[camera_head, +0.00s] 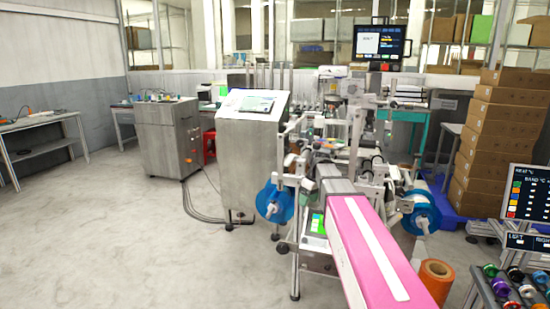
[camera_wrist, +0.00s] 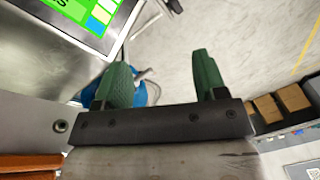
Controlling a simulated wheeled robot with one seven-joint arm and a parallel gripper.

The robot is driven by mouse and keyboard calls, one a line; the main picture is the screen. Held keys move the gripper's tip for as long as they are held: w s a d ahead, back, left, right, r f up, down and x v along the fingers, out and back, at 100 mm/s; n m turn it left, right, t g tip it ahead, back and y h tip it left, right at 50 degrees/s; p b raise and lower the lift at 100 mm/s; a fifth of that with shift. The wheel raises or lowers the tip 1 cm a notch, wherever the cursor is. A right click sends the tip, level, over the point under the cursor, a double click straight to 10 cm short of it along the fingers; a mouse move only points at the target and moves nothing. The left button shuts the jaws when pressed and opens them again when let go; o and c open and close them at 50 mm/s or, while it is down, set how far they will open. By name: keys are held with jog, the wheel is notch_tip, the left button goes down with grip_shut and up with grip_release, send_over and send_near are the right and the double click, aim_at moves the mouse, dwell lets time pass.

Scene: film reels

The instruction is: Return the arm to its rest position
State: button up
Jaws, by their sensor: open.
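My gripper (camera_wrist: 160,80) shows in the wrist view with its two green fingers spread wide apart. It is open, and I see nothing held between the fingers. A blue reel (camera_wrist: 152,93) is partly hidden behind the left finger, and pale floor lies beyond the right one. In the head view I cannot make out my gripper. There, a blue reel (camera_head: 270,207) hangs on the left side of the central machine and another blue reel (camera_head: 428,219) on its right side.
A steel console (camera_head: 250,165) stands left of the machine. Stacked boxes (camera_head: 500,135) and a rack of coloured rolls (camera_head: 515,290) stand at right. The floor at left (camera_head: 120,240) is clear.

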jog(key=s+d+f+m+h, duration=0.1)
jog(key=s+f+m, duration=0.3)
jog(key=s+f, duration=0.5)
jog(key=s+d+f+m+h, duration=0.1)
jog(key=s+d+f+m, duration=0.3)
jog(key=s+f, duration=0.6)
jog(key=shift+s+m, duration=0.6)
jog(key=shift+s, duration=0.05)
